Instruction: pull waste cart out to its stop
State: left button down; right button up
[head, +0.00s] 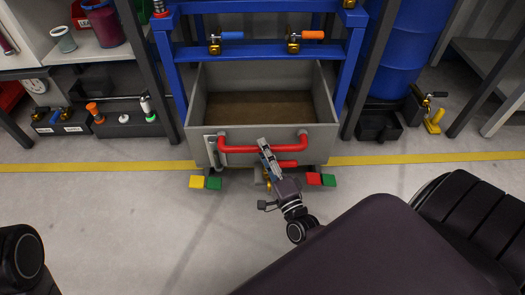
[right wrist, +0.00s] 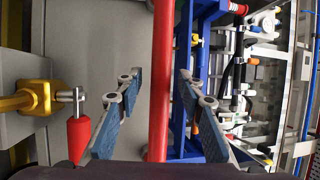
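The waste cart (head: 322,145) is a grey open bin, with brown contents, under a blue frame. A red bar handle (head: 235,149) runs across its front. My right gripper (head: 266,148) is at the middle of this handle. In the right wrist view, the red bar (right wrist: 161,80) passes between the two spread fingers (right wrist: 157,78), with gaps on both sides. A red-tipped brass fitting (right wrist: 78,135) shows beside the left finger there. Only part of my left arm shows at the lower left; its gripper is out of view.
A yellow floor line (head: 400,158) runs near the cart's front. Yellow, green and red blocks (head: 197,182) sit low at both front corners. Blue frame posts (head: 352,60) flank the cart. A blue barrel (head: 400,50) stands right. The floor in front is clear at left.

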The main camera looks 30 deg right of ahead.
jog(key=shift+w+d+r, duration=0.1)
jog(key=shift+w, duration=0.4)
jog(key=shift+c, duration=0.4)
grip_shut()
